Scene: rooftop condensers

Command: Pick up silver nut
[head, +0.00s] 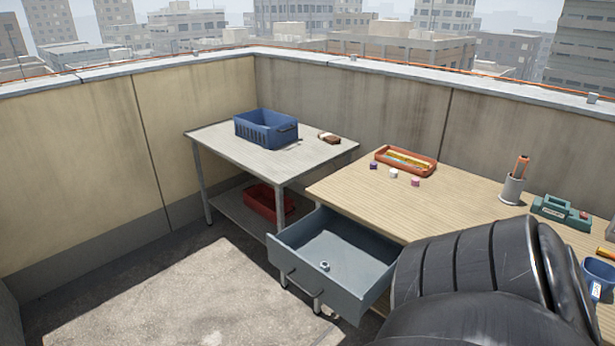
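A small silver nut (324,266) lies on the floor of an open grey-blue drawer (340,243). The drawer is pulled out from under the wooden-topped table (341,188). Neither of my grippers shows in the head view. A large black segmented part, likely my arm, fills the lower right and hides part of the table and the drawer's right side.
A grey table (225,140) holds a blue crate (265,130) and a small brown item (329,137); a red bin (262,206) sits on its lower shelf. The wooden table bears an orange tray (405,172), small blocks, a pen cup (512,190) and a green device (560,211).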

